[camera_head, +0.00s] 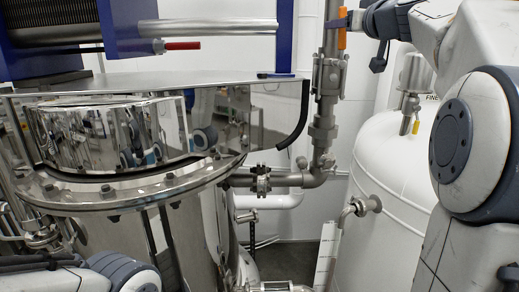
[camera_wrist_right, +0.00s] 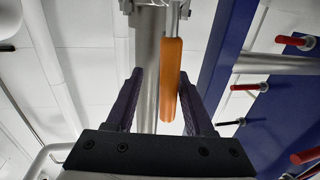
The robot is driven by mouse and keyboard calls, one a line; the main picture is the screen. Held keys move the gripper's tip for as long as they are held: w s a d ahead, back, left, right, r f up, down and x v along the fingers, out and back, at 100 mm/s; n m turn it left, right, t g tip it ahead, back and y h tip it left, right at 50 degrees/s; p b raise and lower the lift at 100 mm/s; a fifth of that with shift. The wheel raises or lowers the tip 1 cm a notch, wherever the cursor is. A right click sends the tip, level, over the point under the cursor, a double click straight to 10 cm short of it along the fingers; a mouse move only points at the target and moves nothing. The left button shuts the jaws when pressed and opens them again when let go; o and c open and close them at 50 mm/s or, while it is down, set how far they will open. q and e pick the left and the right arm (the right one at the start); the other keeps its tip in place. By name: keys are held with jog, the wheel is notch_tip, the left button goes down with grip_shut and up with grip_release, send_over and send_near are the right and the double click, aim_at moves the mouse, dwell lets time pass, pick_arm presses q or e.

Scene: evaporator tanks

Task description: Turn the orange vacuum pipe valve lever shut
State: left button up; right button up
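The orange valve lever (camera_head: 342,30) hangs down beside the vertical vacuum pipe (camera_head: 330,45) at the top of the head view. In the right wrist view the orange lever (camera_wrist_right: 171,80) hangs between the two dark fingers of my right gripper (camera_wrist_right: 160,74), nearer the right finger. The steel pipe (camera_wrist_right: 148,60) runs behind it. The fingers are apart, and a gap shows on the left side of the lever. In the head view my right gripper (camera_head: 356,42) is at the lever, coming from the right. My left gripper is out of view.
A polished steel tank (camera_head: 150,185) fills the left and middle. A white tank (camera_head: 385,185) stands at the right, with a small yellow-handled valve (camera_head: 415,127) on top. A red handle (camera_head: 182,46) sticks out at the upper left. Blue frame posts (camera_head: 284,35) stand near the pipe.

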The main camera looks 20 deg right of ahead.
jog(key=s+b, duration=0.6)
jog(key=s, duration=0.3)
jog(key=w+a+f+n+g+y+b, duration=0.1)
jog(key=w+a+f+g+y+b, duration=0.1)
jog(key=a+f, duration=0.6)
jog(key=w+a+f+g+y+b, duration=0.25)
jog(key=a+f, duration=0.25)
jog(key=f, duration=0.7)
jog(key=s+a+f+g+b, duration=0.1)
jog(key=a+f+g, duration=0.1)
jog(key=a+f, duration=0.4)
jog(key=s+a+f+n+g+y+b, duration=0.1)
jog(key=s+a+f+g+b, duration=0.1)
jog(key=a+f, duration=0.4)
notch_tip(320, 180, down, 6)
jog(key=shift+s+r+g, duration=0.1)
jog(key=shift+s+g, duration=0.15)
jog(key=shift+g, duration=0.2)
jog(key=shift+y, duration=0.25)
